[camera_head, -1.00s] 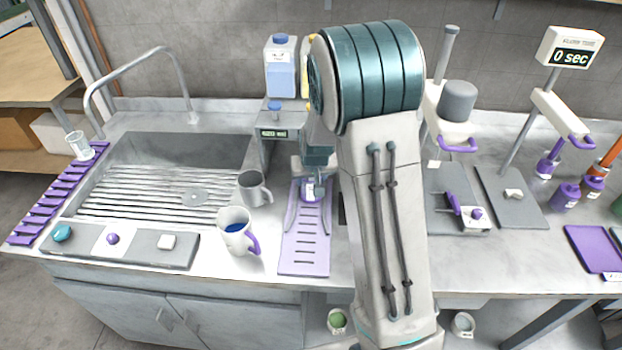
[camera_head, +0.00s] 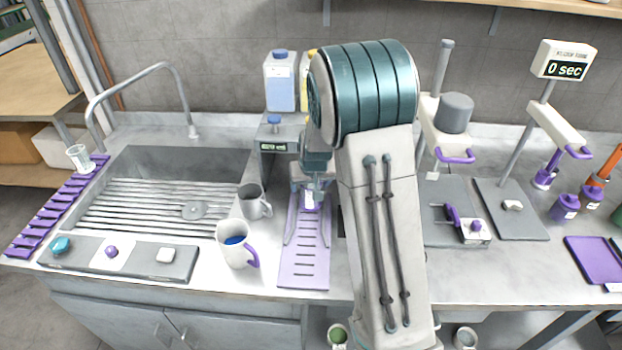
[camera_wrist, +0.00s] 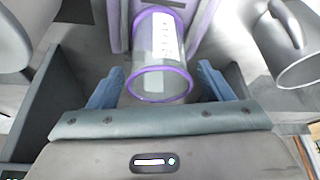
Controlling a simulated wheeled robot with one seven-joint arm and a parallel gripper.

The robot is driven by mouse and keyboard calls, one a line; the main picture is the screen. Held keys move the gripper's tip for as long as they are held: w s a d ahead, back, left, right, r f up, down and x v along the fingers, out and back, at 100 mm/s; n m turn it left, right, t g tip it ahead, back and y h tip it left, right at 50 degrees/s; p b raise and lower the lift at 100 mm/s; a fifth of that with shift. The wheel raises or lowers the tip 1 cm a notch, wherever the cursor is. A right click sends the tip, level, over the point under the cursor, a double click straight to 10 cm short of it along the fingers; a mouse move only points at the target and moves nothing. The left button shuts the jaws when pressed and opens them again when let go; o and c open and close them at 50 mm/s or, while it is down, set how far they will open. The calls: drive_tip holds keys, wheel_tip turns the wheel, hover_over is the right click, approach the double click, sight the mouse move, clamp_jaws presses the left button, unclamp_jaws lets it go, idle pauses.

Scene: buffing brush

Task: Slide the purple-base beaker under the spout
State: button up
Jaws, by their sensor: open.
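The purple-base beaker (camera_head: 309,201) stands at the back of a pale purple slotted drip tray (camera_head: 303,271). In the wrist view, the clear beaker (camera_wrist: 158,60) has purple rings at both ends and a white label. My gripper (camera_wrist: 158,88) is open, with one blue-grey finger on each side of the beaker. I see gaps between the fingers and the beaker. In the head view my gripper (camera_head: 310,187) partly hides the beaker. The dispenser (camera_head: 276,147) with a small display stands just behind and left; its spout is not clearly visible.
A white mug with blue liquid (camera_head: 234,246) and a grey mug (camera_head: 253,202) stand close left of the tray. The sink (camera_head: 150,190) lies further left. A blue bottle (camera_head: 280,83) sits on the dispenser. Stands and purple containers fill the right side.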

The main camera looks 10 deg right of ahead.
drive_tip(key=shift+r, duration=0.2)
drive_tip(key=b+v, duration=0.1)
drive_tip(key=v, duration=1.2)
drive_tip(key=shift+s+r+b, duration=0.15)
drive_tip(key=shift+b, duration=0.15)
